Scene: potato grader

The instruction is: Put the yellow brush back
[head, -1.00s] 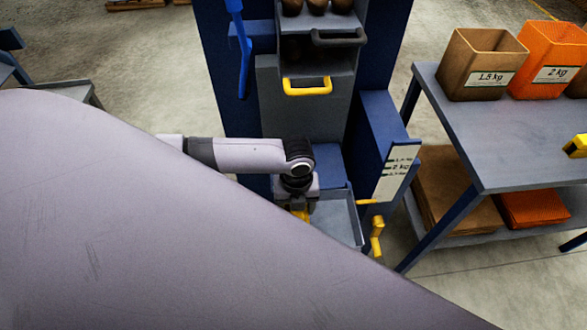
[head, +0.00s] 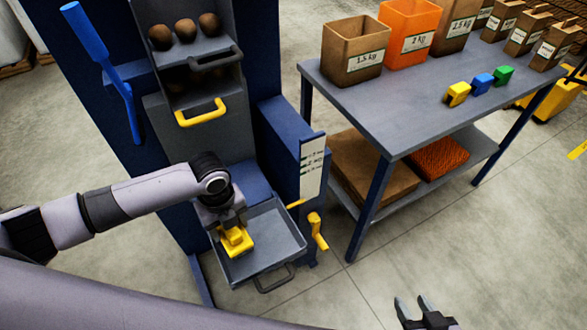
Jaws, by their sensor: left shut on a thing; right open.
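The yellow brush (head: 237,243) is in the jaws of my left gripper (head: 232,226). It is low inside the grey tray (head: 285,257) at the foot of the blue machine; I cannot tell if it touches the tray floor. The gripper partly covers the top of the brush, and its bristles cannot be made out. My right gripper (head: 424,308) is open and empty, low in the picture over the floor, right of the tray.
The machine has a yellow handle (head: 201,113), a yellow crank (head: 317,232) and a blue lever (head: 100,65). A grey table (head: 395,105) at the right bears labelled bins and small yellow (head: 456,94), blue (head: 482,83) and green (head: 503,75) blocks. Floor in front of the table is clear.

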